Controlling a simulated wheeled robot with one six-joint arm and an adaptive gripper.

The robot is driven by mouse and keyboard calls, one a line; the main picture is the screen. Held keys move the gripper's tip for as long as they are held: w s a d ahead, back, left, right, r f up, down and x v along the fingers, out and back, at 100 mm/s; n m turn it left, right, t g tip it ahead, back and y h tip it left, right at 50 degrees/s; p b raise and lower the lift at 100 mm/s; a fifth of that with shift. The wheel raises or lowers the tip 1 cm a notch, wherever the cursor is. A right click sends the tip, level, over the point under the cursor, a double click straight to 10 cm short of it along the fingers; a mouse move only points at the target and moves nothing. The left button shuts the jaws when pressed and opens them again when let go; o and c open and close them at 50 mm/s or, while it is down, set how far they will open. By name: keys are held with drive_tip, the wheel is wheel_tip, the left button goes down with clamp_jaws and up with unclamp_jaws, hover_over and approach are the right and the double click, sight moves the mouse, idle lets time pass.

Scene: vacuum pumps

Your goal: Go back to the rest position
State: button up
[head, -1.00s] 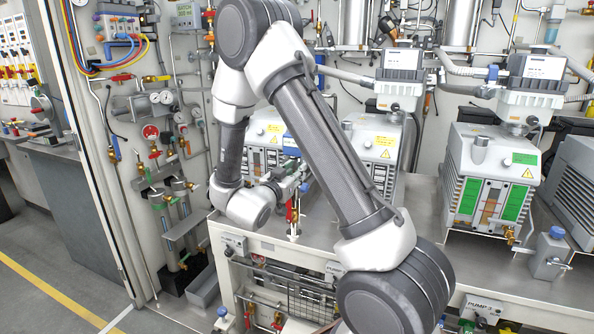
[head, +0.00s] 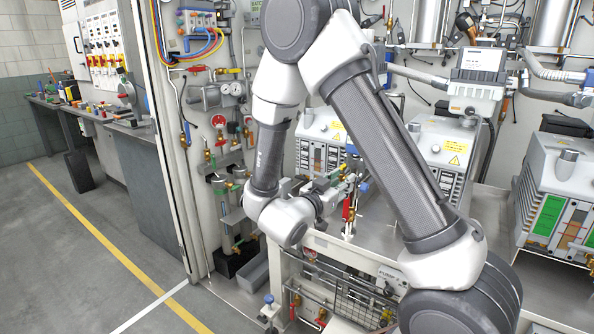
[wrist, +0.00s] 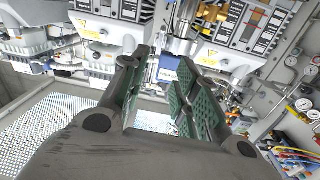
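My gripper (wrist: 163,72) reaches in from the bottom of the wrist view. Its two dark fingers with green pads stand apart, and I see nothing held between them. In the head view my gripper (head: 347,182) is small, at the end of my bent arm, in front of the pumps and close to a red-handled valve (head: 348,208). Whether it touches the valve cannot be told. My arm hides part of the bench and pumps.
White vacuum pumps (head: 444,150) stand on a metal bench (head: 380,236), with another pump (head: 560,190) at the right. A wall panel of pipes and gauges (head: 232,88) is behind my arm. Open grey floor (head: 90,270) with a yellow line lies at the left.

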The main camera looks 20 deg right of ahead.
drive_tip(key=shift+f, duration=0.1)
drive_tip(key=w+a+f+n+g+y, duration=0.25)
drive_tip(key=a+f+n+y, duration=0.35)
drive_tip(key=a+f+y, duration=0.7)
drive_tip(key=s+a+r+n+g+y, duration=0.1)
drive_tip(key=s+a+n+g+y, duration=0.1)
drive_tip(key=s+a+y, duration=0.15)
drive_tip(key=s+d+r+n+g+h, duration=0.1)
drive_tip(key=s+d+r+n+h, duration=0.1)
drive_tip(key=s+d+r, duration=1.7)
drive_tip(key=s+r+n, duration=0.1)
drive_tip(key=s+r, duration=0.3)
drive_tip(key=shift+d+r+n+g, duration=0.15)
drive_tip(key=shift+n+g, duration=0.2)
drive_tip(key=shift+n, duration=0.05)
